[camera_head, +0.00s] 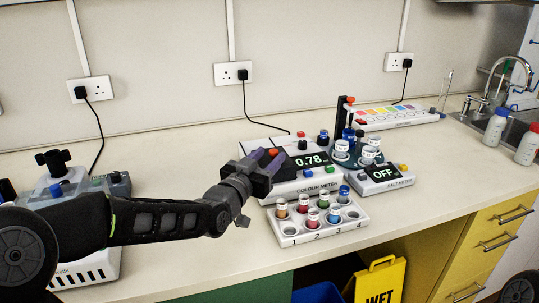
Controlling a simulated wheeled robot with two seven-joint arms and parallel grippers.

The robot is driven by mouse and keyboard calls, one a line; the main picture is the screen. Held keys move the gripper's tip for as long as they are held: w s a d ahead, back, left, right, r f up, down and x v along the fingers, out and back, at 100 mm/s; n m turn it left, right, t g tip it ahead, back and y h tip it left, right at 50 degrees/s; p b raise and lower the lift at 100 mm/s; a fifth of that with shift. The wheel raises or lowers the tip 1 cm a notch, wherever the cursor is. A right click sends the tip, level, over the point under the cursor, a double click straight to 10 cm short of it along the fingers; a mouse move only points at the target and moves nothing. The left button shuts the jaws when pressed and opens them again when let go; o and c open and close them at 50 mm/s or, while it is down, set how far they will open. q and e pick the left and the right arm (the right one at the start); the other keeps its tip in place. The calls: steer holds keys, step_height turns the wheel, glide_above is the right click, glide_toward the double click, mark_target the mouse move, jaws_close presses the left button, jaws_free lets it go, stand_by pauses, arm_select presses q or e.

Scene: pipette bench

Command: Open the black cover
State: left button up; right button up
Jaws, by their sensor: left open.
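The white colour meter (318,180) stands on the bench in the middle, its dark display (310,160) reading 0.78. My left gripper (267,160) is open over the meter's left part, left of the display. A small orange-red knob (273,153) shows close to its fingertips. The black cover cannot be told apart clearly here, since my dark gripper hides that part of the meter. I cannot tell whether the fingers touch anything. My right gripper is not in view.
In front of the meter is a white rack (291,240) of coloured vials. To the right are a salt meter (387,186) reading OFF and a round stand (352,160) with vials. Bare bench (455,185) lies further right, before the sink (513,110).

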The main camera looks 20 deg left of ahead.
arm_select(q)
steer(key=shift+w+d, duration=0.1)
steer(key=shift+w, duration=0.4)
steer(key=shift+c, duration=0.2)
jaws_close()
stand_by(0.9)
